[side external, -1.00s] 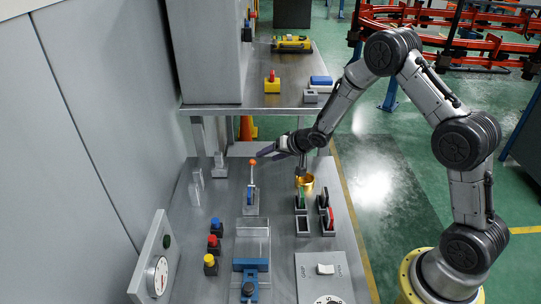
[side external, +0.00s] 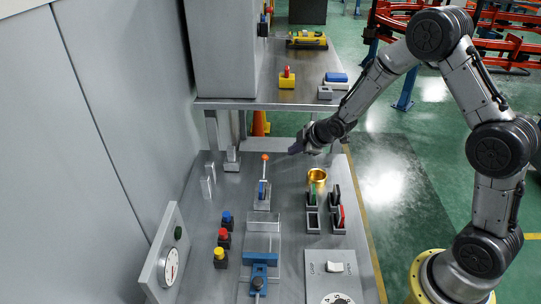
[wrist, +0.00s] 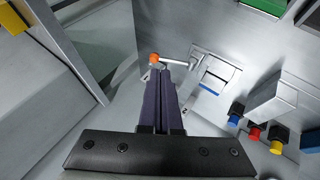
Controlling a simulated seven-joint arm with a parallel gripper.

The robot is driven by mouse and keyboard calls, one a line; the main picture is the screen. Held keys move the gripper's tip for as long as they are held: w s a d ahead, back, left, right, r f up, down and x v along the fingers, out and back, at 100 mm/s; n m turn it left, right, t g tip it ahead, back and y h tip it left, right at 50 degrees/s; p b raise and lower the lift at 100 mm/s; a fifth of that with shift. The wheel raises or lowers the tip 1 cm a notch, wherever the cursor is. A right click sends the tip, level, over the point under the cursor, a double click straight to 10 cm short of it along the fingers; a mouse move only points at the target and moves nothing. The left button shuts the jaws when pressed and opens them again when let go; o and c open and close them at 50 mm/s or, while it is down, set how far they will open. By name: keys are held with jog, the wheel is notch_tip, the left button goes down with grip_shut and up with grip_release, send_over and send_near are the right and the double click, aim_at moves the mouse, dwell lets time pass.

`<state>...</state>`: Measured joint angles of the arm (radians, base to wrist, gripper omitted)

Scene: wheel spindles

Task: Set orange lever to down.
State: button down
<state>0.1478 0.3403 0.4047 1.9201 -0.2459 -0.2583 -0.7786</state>
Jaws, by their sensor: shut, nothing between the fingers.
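The orange lever (side external: 265,157) has an orange ball on a thin pale rod, rising from a grey base plate (side external: 262,204) with a blue marking. In the side view its ball points toward the back of the bench. In the wrist view the orange ball (wrist: 154,58) shows just beyond my fingertips, with the rod running right to its base plate. My gripper (side external: 293,149) is to the right of the ball in the side view, apart from it. Its purple fingers (wrist: 160,75) are together and empty.
Blue, red and yellow buttons (side external: 223,235) stand in front left of the lever. A raised shelf (side external: 280,104) is behind.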

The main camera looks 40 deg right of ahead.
notch_tip(320, 180, up, 2)
jog(key=a+r, duration=0.1)
send_near(266, 157)
jog(key=shift+n, duration=0.3)
jog(key=x, duration=0.7)
jog(key=shift+s, duration=0.1)
jog(key=shift+w+d+f, duration=0.3)
jog(key=shift+f, duration=0.2)
jog(key=shift+w+d+f, duration=0.25)
jog(key=shift+d+f, duration=0.1)
jog(key=shift+f, duration=0.1)
